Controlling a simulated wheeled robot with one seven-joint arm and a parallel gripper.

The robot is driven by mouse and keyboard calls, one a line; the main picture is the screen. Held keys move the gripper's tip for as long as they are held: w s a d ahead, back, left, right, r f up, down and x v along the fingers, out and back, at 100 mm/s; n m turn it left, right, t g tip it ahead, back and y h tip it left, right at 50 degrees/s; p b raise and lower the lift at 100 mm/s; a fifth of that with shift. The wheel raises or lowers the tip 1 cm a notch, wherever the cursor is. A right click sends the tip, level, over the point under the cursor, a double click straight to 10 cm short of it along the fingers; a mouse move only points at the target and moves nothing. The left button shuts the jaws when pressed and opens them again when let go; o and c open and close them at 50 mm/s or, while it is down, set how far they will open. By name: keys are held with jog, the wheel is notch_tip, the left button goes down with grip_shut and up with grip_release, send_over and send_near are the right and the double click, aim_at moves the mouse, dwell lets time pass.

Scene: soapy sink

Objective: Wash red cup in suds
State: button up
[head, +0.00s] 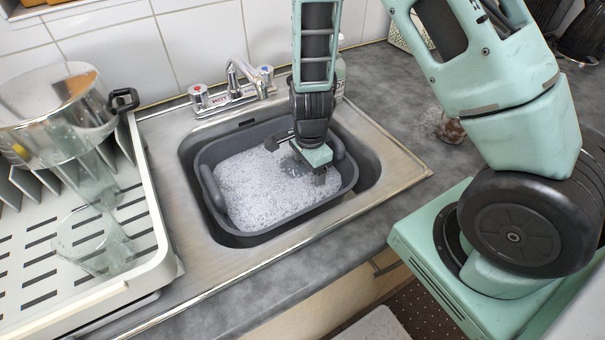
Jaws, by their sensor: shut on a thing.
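A dark grey tub (282,231) full of white suds (250,190) sits in the steel sink. My gripper (298,163) points down into the right-hand part of the tub, with its fingertips at the suds. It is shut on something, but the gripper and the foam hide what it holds. No red cup can be made out in the head view.
A tap (240,80) stands behind the sink, with a bottle (340,78) to its right. A white dish rack (150,262) on the left holds a metal pot (60,115) and clear glassware (95,238). A small brownish object (450,128) sits on the right counter.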

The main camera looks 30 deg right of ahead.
aim_at(296, 180)
jog(key=shift+a+r+p, duration=0.1)
jog(key=shift+a+p, duration=0.5)
jog(key=shift+a, duration=1.1)
jog(key=shift+d, duration=1.7)
jog(key=shift+a+p, duration=0.5)
jog(key=shift+a, duration=0.4)
jog(key=shift+a+p, duration=0.3)
jog(key=shift+a, duration=0.5)
jog(key=shift+d+b, duration=0.35)
jog(key=shift+d, duration=1.35)
jog(key=shift+a+p, duration=0.95)
jog(key=shift+a, duration=0.8)
notch_tip(296, 180, up, 19)
jog(key=p, duration=1.7)
jog(key=shift+f, duration=0.2)
